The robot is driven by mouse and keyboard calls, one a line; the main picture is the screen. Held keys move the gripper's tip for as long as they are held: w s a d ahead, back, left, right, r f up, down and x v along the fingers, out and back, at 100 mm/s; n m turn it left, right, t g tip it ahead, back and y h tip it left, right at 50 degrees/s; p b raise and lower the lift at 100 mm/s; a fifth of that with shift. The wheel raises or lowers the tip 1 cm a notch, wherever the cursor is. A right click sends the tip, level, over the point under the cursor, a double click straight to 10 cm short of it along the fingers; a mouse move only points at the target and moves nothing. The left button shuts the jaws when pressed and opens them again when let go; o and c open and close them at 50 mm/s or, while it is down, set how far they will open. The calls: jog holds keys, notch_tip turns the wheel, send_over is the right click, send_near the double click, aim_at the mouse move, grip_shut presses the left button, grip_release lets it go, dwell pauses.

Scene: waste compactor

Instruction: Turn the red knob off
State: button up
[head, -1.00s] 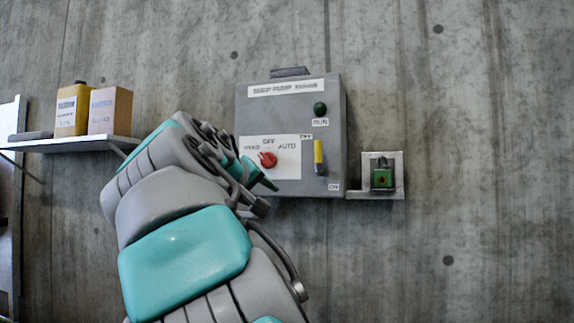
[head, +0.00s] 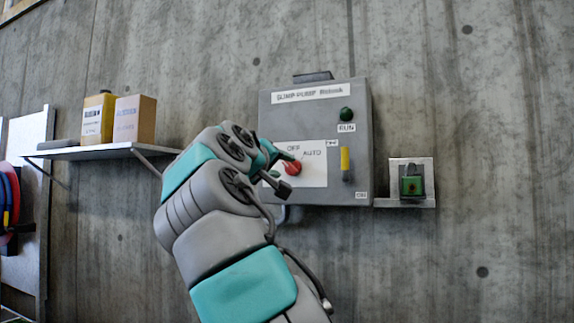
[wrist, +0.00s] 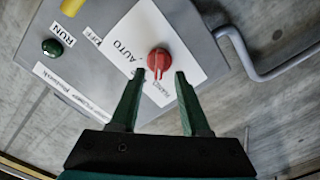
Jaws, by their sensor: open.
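The red knob (head: 292,168) sits on a white label plate on the front of the grey pump control box (head: 350,110). In the wrist view the knob (wrist: 159,61) lies just beyond and between my fingertips, with its pale pointer mark toward the bottom of the picture, roughly toward the HAND label. AUTO is readable beside it; OFF is hidden there by a finger but shows in the head view. My gripper (wrist: 159,75) is open and empty, its two green fingers apart. In the head view my gripper (head: 279,166) is at the knob's left; contact cannot be told.
A yellow switch (head: 345,162) and green RUN button (head: 346,114) share the box front. A small green device (head: 411,186) sits on a bracket at the right. A shelf (head: 90,153) with a yellow container and carton is at the left. A grey pipe (wrist: 262,72) runs beside the box.

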aim_at(289, 167)
jog(key=shift+p+x, duration=0.4)
jog(key=shift+x, duration=1.3)
grip_shut()
